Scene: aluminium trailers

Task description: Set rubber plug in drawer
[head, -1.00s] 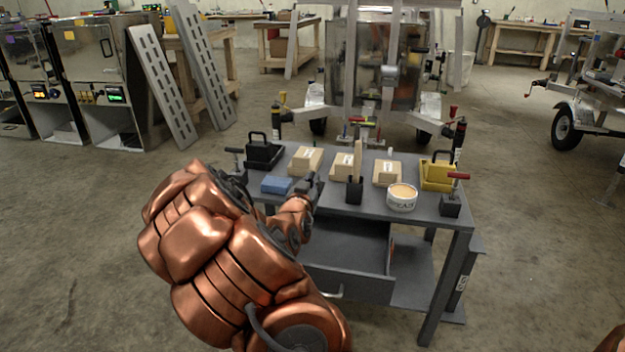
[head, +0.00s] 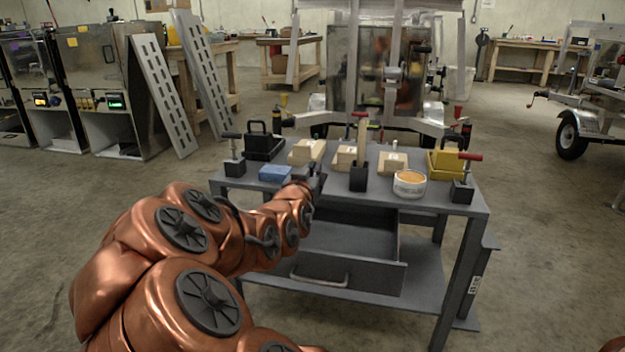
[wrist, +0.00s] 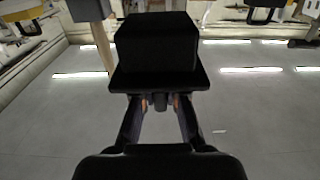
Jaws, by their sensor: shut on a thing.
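My gripper (head: 315,182) is at the front edge of the grey workbench, just above and left of the open drawer (head: 350,238). In the wrist view my gripper (wrist: 158,88) is shut on a dark, block-shaped thing, which I take to be the rubber plug (wrist: 157,42). Its details are lost in shadow. In the head view the plug cannot be made out clearly at the gripper's dark end. The drawer is pulled out toward me, and the part of its inside that I see looks empty. My arm hides its left part.
The workbench top (head: 335,190) holds a blue block (head: 275,174), wooden blocks (head: 307,151), a black holder (head: 358,178), a round tub (head: 409,184), and black (head: 264,148) and yellow (head: 446,165) caddies. Clamps stand at its front corners. A lower shelf (head: 420,290) lies under the drawer.

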